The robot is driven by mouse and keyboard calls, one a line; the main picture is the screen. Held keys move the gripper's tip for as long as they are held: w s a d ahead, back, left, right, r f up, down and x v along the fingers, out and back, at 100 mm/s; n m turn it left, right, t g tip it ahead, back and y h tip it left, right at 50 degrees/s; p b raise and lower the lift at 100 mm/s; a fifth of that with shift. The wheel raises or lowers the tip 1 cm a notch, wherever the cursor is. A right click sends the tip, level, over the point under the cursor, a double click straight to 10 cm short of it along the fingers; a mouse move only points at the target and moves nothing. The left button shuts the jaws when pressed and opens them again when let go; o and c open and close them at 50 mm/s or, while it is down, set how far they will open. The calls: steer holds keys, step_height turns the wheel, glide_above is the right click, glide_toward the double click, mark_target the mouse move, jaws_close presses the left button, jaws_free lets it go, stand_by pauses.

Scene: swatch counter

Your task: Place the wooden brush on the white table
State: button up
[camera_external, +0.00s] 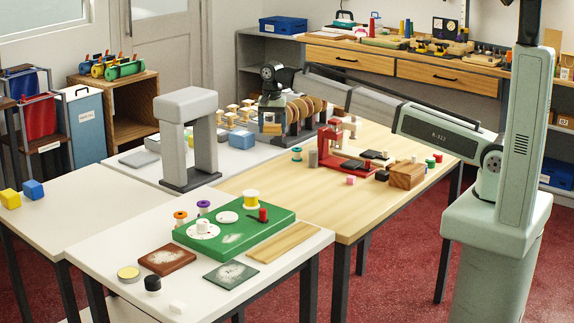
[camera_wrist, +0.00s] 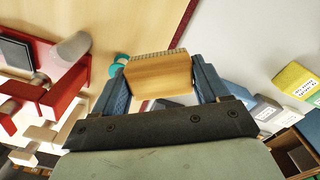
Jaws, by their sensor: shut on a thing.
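The wooden brush (camera_wrist: 158,76), a light wood block with a row of bristles along its far edge, is between the two blue fingers of my gripper (camera_wrist: 160,80) in the wrist view. My gripper is shut on it. In the external view the brush (camera_external: 270,125) hangs below my wrist, in front of the round wooden discs and apart from the tables as far as I can tell. A white table (camera_external: 130,172) lies left of it, meeting the light wood table. White table surface (camera_wrist: 245,45) also shows at right in the wrist view.
A grey arch (camera_external: 188,130) and a blue box (camera_external: 242,140) stand on the white table. A red press (camera_external: 345,160) and a wooden block (camera_external: 407,174) are on the wood table (camera_external: 300,205). Another white table in front holds a green board (camera_external: 275,230).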

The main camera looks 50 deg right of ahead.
mark_target(198, 294)
steer(key=s+a+r+n, duration=0.15)
steer(key=a+n, duration=0.65)
steer(key=a, duration=1.7)
steer(key=s+a+n, duration=0.4)
steer(key=s+a, duration=0.3)
steer(key=a, duration=0.6)
steer(key=s+a+r+n, duration=0.1)
steer(key=s+a+n, duration=0.4)
steer(key=a, duration=0.9)
steer(key=s+a+n, duration=0.5)
steer(key=s+a, duration=0.6)
steer(key=a, duration=0.3)
steer(key=shift+s+r, duration=0.1)
steer(key=shift+r, duration=0.25)
steer(key=s+a+r+n, duration=0.1)
steer(key=s+a+n, duration=0.6)
steer(key=s+a, duration=1.1)
steer(key=shift+s+d+f, duration=0.3)
steer(key=shift+s+f, duration=0.15)
steer(key=shift+f, duration=1.2)
steer(key=shift+s+d+f, duration=0.25)
steer(key=shift+s+f, duration=0.15)
steer(key=shift+f, duration=1.3)
steer(key=shift+s+d+f, duration=0.3)
steer(key=shift+s+f, duration=0.15)
steer(key=shift+f, duration=1.2)
steer(key=shift+f, duration=0.15)
steer(key=o, duration=1.1)
steer(key=shift+c, duration=0.2)
